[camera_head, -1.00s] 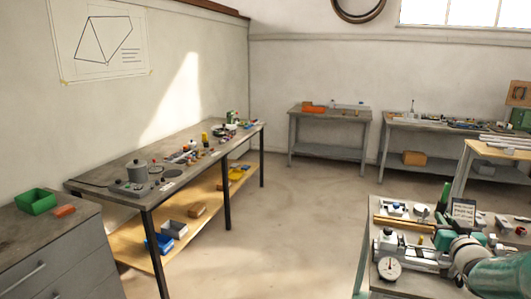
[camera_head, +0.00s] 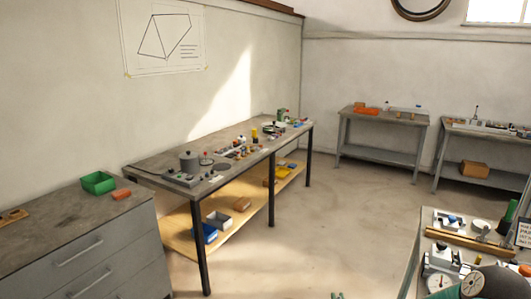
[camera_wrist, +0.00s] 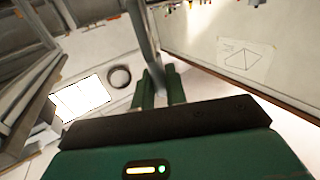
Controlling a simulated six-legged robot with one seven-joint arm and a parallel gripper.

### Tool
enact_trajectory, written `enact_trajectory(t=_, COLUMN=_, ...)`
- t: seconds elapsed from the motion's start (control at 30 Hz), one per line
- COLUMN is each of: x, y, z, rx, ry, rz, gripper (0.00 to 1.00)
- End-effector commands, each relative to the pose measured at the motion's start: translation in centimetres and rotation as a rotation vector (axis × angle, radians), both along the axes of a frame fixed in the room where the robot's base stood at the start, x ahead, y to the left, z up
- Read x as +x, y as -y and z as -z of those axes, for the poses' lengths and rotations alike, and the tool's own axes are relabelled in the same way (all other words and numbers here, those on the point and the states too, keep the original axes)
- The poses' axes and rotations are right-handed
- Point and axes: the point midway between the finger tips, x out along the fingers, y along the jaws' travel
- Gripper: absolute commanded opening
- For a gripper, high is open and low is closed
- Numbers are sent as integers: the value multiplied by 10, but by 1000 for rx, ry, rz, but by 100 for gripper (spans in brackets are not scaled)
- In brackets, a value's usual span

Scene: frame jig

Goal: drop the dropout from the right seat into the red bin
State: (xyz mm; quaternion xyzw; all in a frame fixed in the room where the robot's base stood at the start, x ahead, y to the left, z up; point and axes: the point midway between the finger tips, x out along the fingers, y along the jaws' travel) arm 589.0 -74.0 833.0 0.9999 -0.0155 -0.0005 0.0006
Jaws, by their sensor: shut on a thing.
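My gripper (camera_wrist: 158,88) shows in the wrist view, its two green fingers close together. A narrow grey metal piece (camera_wrist: 143,35) runs up from between the fingers; it appears to be the dropout, though its full shape is hard to tell. No clearly red bin shows; an orange-red tray (camera_head: 367,111) is on the far back bench.
A grey drawer cabinet (camera_head: 85,260) at left carries a green bin (camera_head: 98,182) and an orange block (camera_head: 122,194). A long bench (camera_head: 150,165) with tools stands along the wall, with a blue bin (camera_head: 205,234) on its lower shelf. The floor (camera_head: 330,230) between benches is clear.

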Motion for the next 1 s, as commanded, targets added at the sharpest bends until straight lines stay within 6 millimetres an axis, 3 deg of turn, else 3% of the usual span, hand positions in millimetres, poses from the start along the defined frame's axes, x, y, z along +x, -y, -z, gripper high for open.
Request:
enact_trajectory(t=0.03, x=-6, y=-21, z=16, rx=6, ry=-6, rz=-13, gripper=0)
enact_trajectory(t=0.1, x=-13, y=-41, z=30, rx=5, ry=-6, rz=-21, gripper=0)
enact_trajectory(t=0.3, x=-28, y=-71, z=51, rx=2, ry=-1, rz=-31, gripper=0)
enact_trajectory(t=1.0, x=-29, y=-73, z=53, rx=0, ry=3, rz=-31, gripper=0)
